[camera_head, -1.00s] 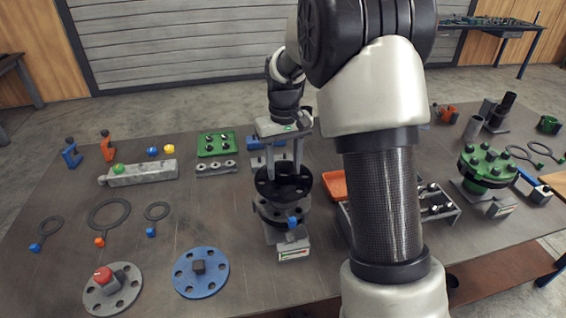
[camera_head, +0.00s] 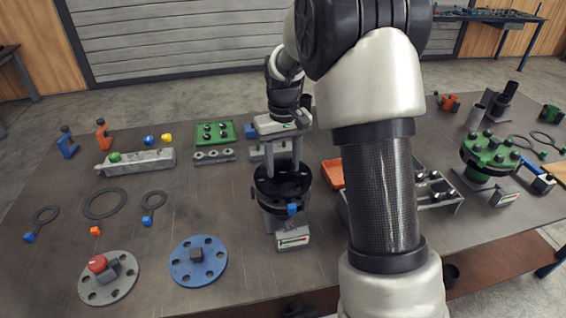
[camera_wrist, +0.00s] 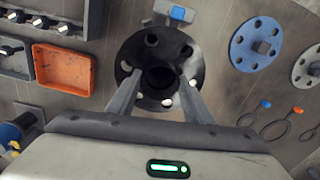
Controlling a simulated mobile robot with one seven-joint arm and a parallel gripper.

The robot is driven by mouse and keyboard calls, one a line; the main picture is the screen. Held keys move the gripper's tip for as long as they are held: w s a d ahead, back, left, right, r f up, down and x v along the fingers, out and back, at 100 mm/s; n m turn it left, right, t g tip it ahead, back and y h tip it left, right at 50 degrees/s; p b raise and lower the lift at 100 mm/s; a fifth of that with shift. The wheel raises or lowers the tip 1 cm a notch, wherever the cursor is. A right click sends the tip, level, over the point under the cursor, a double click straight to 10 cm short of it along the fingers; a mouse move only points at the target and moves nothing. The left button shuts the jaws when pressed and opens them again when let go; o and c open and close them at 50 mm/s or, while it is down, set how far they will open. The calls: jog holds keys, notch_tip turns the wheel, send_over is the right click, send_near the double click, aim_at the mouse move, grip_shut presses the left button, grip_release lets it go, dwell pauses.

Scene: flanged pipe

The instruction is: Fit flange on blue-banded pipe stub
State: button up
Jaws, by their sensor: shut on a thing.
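A black flange (camera_head: 282,178) with bolt holes and an open bore is held by my gripper (camera_head: 283,168), whose two fingers point down onto it. The flange lies level over the dark pipe stub (camera_head: 272,220), which stands on a grey base with a small label plate. A blue block (camera_head: 292,208) sits at the stub's front edge; it also shows in the wrist view (camera_wrist: 178,13). In the wrist view the flange (camera_wrist: 133,48) lies between and beyond the fingertips. Little or no gap shows under the flange; whether it is fully seated and its holes line up I cannot tell.
A blue disc (camera_head: 215,270) and a grey disc with a red knob (camera_head: 112,291) lie front left. Rings (camera_head: 104,203) lie at left. A green flanged stub (camera_head: 490,150) stands at right. An orange tray (camera_head: 333,172) is close right of the stub, partly behind my arm.

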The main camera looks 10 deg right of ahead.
dwell(0.6)
jog(key=shift+f+b, duration=0.4)
jog(key=shift+f, duration=0.15)
jog(key=shift+f, duration=0.45)
dwell(0.6)
jog(key=o, duration=1.6)
jog(key=shift+c, duration=0.2)
notch_tip(320, 180, up, 26)
jog(key=p, duration=0.9)
jog(key=shift+r, duration=0.2)
